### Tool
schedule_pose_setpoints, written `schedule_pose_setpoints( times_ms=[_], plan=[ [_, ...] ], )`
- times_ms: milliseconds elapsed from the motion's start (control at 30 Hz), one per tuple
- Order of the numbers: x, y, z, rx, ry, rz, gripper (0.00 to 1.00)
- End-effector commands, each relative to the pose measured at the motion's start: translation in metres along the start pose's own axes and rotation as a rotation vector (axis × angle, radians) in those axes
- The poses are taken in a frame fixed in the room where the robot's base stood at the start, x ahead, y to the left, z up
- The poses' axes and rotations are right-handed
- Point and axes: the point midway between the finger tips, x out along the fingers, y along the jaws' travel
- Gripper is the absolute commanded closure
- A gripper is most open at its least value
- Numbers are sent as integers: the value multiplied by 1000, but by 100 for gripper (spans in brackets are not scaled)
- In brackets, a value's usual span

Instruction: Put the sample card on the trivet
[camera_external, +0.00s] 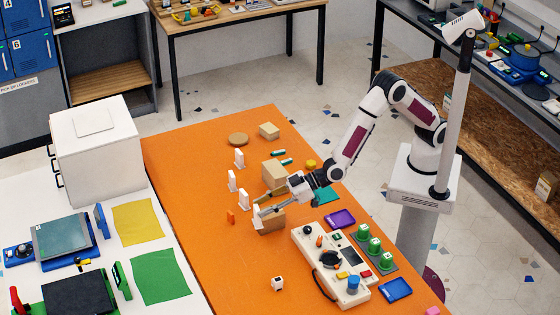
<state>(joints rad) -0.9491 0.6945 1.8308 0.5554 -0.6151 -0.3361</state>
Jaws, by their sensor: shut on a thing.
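My gripper (259,209) is low over the orange table, pointing left, just above a tan cardboard block (270,224). It is shut on a small, thin, pale piece at its fingertips. I take this to be the sample card, but it is too small and too covered by the fingers to be sure. A round brown disc, which looks like the trivet (238,139), lies flat near the far end of the table. It is apart from my gripper and nothing shows on it.
Several white upright pieces (232,181) stand left of my gripper. Tan boxes (275,174) stand behind it and near the disc (269,131). A control panel (331,265) and green-topped buttons (375,246) lie to the front right. The table's far left is clear.

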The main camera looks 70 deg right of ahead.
Motion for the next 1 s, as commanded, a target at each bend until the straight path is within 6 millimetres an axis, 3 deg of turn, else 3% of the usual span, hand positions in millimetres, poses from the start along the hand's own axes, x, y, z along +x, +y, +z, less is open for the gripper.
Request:
schedule_pose_setpoints(
  times_ms=[100,500,1000],
  plan=[
    [9,44,-4,23,1,55,79],
    [24,174,-15,82,0,198,79],
    [15,336,-19,148,2,357,79]
  ],
)
